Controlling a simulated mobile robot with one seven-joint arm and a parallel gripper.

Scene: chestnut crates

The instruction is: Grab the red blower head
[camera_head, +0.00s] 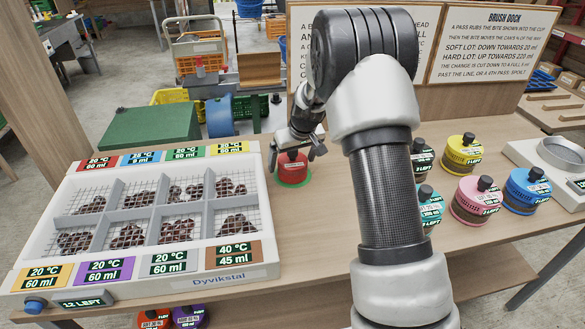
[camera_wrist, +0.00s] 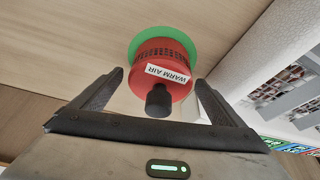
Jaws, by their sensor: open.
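The red blower head (camera_head: 291,167) stands upright on a green disc (camera_head: 295,183) on the bench, just right of the white tray. In the wrist view the red blower head (camera_wrist: 165,73) carries a "WARM AIR" label and a black knob (camera_wrist: 158,100). My gripper (camera_head: 296,150) is at the red head in the head view. In the wrist view my gripper (camera_wrist: 157,80) is open, with one finger on each side of the head's knob end. I see no clear contact between the fingers and the head.
A white tray (camera_head: 262,215) of wire-covered compartments with chestnuts lies to the left. Teal, yellow, pink and blue heads (camera_head: 527,190) stand to the right. A signboard (camera_head: 490,45) rises behind. The front middle bench (camera_head: 310,230) is clear.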

